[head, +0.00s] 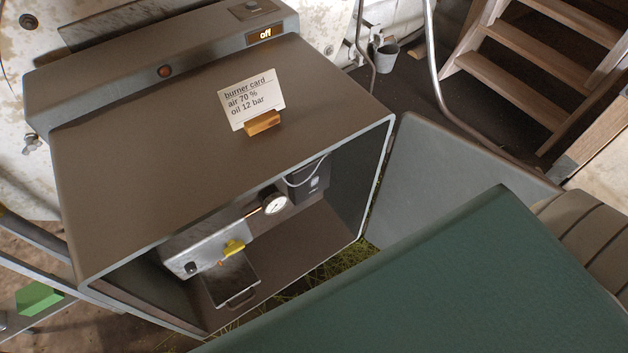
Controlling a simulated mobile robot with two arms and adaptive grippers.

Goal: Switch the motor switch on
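A small switch-like fitting (252,8) sits on top of the grey console at the back, above a display (265,35) that reads "off". A dark box (313,181) with a pale cable hangs on the inner back wall of the open cabinet (180,140). I cannot read a label on either, so I cannot tell which is the motor switch. Neither of my grippers is in view.
A burner card (250,97) stands in a wooden holder on the cabinet. Inside are a gauge (274,204), a yellow handle (233,247) and a metal tray (232,280). The cabinet door (440,165) stands open. A large green surface (450,280) blocks the lower right.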

